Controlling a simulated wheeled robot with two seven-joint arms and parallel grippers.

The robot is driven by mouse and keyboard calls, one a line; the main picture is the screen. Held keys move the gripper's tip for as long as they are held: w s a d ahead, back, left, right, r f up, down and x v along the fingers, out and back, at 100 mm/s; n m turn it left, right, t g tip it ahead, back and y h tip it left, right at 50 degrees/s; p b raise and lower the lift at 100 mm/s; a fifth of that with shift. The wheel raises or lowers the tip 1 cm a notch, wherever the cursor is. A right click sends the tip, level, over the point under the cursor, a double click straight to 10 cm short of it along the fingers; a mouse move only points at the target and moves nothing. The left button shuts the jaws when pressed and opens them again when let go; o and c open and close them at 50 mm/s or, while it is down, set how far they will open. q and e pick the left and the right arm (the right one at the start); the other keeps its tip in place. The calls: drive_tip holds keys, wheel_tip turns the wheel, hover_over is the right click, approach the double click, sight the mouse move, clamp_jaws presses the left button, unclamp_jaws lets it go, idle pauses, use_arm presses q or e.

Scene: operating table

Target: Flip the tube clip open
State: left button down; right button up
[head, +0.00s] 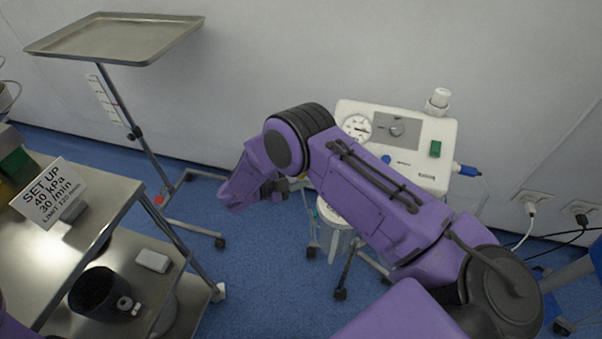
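The tube clip cannot be made out in this view; it may be hidden behind my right arm or too small to see. My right arm comes in from the lower right and crosses in front of a white suction unit (432,137). My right gripper (274,189) is a small dark shape at the arm's far end, partly hidden by the purple wrist, and its fingers are not clear. A clear jar (336,240) hangs below the unit, partly covered by my arm. My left gripper is not in view.
A steel cart (110,192) at left bears a sign (50,192) reading "SET UP 40 kPa 30 /min". Its lower shelf holds a black pot (95,290) and a white block (152,261). An empty steel tray stand (115,38) is behind. Cables run to wall sockets (533,196) at right.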

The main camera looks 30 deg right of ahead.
drive_tip(key=shift+s+d, duration=0.15)
drive_tip(key=shift+d, duration=0.3)
clamp_jaws()
drive_tip(key=shift+r, duration=0.1)
